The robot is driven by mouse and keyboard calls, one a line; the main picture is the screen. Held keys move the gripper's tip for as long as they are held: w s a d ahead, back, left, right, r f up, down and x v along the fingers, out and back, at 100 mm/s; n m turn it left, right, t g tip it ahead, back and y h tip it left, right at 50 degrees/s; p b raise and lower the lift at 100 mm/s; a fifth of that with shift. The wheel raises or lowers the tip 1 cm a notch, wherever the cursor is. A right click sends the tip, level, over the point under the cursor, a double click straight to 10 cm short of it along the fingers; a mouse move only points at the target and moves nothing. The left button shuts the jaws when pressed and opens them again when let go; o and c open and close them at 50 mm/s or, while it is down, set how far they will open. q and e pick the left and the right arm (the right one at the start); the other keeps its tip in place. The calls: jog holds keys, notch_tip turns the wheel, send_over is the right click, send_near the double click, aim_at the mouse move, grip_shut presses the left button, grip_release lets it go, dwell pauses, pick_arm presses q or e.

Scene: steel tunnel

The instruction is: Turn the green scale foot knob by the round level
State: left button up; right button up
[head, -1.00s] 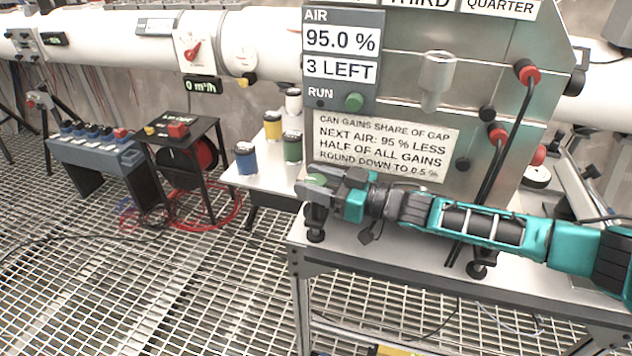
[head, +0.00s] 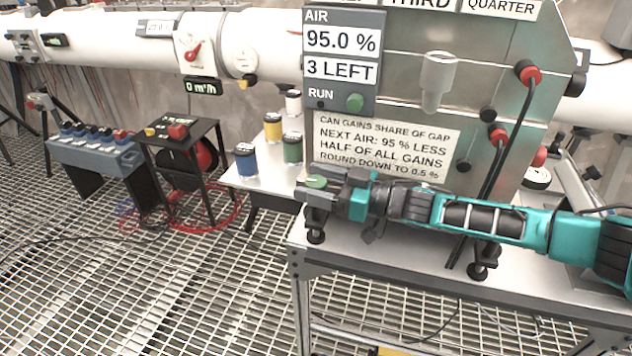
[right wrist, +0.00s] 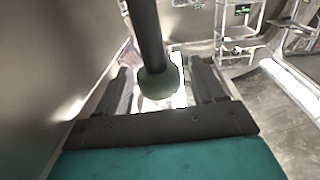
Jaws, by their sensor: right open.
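The green foot knob (head: 317,182) is at the left end of the steel bench, above a black foot (head: 315,236). My right gripper (head: 310,193) reaches in from the right at the knob. In the right wrist view the green knob (right wrist: 158,83) sits on a dark rod between the two spread fingers of my right gripper (right wrist: 163,78). Gaps show on both sides, so the gripper is open around it and not clamped. I cannot make out the round level. My left gripper is not in view.
The steel machine (head: 490,80) with signs and hoses stands just behind my right arm. Blue, yellow and green jars (head: 292,147) stand on a white side table to the left. A second black foot (head: 478,268) is below my arm. The grating floor (head: 150,290) is open at front left.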

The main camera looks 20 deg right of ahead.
jog(key=p+v, duration=0.2)
jog(key=v, duration=0.4)
jog(key=shift+s+d, duration=0.45)
jog(key=shift+d, duration=0.1)
jog(key=shift+a, duration=0.1)
